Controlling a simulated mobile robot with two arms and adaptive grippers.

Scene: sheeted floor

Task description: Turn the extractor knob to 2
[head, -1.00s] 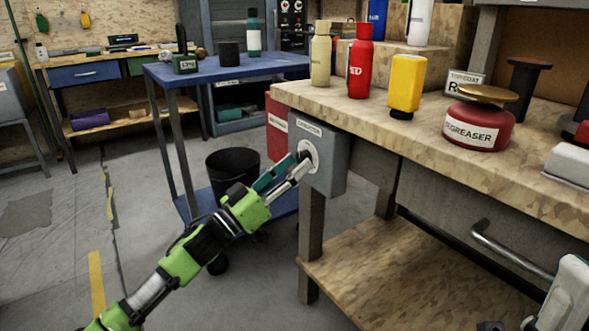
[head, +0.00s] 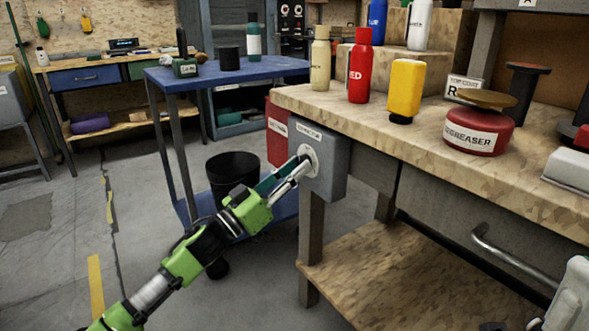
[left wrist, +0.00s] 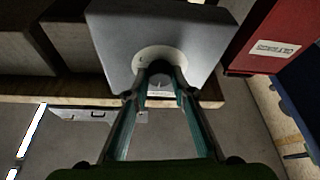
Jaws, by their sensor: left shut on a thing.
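The grey extractor box (head: 328,172) is fixed to the front left end of the wooden workbench. It bears a label and a round white dial plate (head: 312,151) on its front. In the left wrist view the box (left wrist: 205,38) fills the top middle. The dark knob (left wrist: 160,70) sits on the dial plate, between my fingertips. My left gripper (head: 298,166) is shut on the knob, its arm coming up from the lower left. The fingers hide much of the knob and dial, so I cannot read the setting.
A red box (head: 277,133) hangs beside the extractor box. The workbench top (head: 350,108) holds several bottles and a red degreaser can (head: 478,128). A blue cart (head: 225,72) and a black bin (head: 232,170) stand behind my left arm. Floor at left is clear.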

